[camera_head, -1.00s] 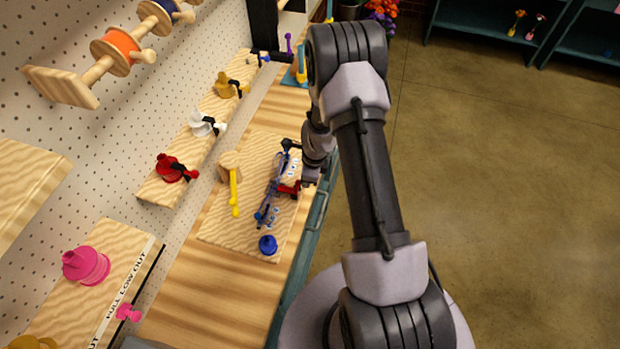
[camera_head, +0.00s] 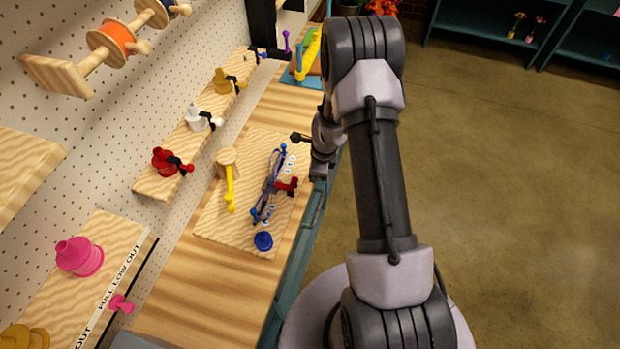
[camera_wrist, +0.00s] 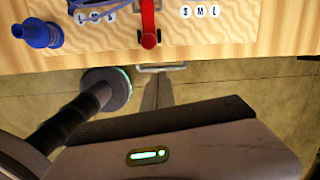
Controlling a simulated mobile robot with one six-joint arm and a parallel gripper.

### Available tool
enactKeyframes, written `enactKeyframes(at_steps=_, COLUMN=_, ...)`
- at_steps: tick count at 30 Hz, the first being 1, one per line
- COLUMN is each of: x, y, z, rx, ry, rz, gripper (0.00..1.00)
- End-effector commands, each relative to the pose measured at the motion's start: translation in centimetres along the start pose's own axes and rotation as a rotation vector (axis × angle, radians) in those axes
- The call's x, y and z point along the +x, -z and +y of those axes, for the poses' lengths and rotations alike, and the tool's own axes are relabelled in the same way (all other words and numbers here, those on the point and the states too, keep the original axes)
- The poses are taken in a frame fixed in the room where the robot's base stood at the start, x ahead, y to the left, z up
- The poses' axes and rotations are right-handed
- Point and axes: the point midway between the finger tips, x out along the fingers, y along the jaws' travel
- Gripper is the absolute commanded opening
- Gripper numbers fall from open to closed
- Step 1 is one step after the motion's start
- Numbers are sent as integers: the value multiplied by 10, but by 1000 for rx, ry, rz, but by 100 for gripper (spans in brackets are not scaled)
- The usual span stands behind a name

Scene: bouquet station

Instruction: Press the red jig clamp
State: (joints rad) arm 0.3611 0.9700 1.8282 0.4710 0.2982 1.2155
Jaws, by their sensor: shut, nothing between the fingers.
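The red jig clamp (camera_head: 287,185) sits at the right edge of a pale wooden board, beside the blue jig (camera_head: 268,190). In the wrist view the red clamp (camera_wrist: 148,22) points down from the top centre toward the bench edge. My gripper (camera_head: 298,137) is shut and empty, above and beyond the clamp in the head view, apart from it. Its fingertips are small and dark there.
A yellow-handled lever (camera_head: 229,190) stands left of the jig, and a blue spool-like piece (camera_head: 264,241) near the board's front. Red, white and gold holders line a shelf at left. The bench (camera_head: 205,290) is clear in front; open floor lies right.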

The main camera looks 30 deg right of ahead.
Motion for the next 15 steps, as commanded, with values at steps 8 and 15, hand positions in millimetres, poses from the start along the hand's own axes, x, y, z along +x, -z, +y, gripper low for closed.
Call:
enactKeyframes(at_steps=8, x=-61, y=-31, z=-5, rx=-4, ry=4, rz=1, gripper=0)
enactKeyframes(at_steps=15, x=-80, y=-41, z=-6, rx=-2, ry=1, rz=2, gripper=0)
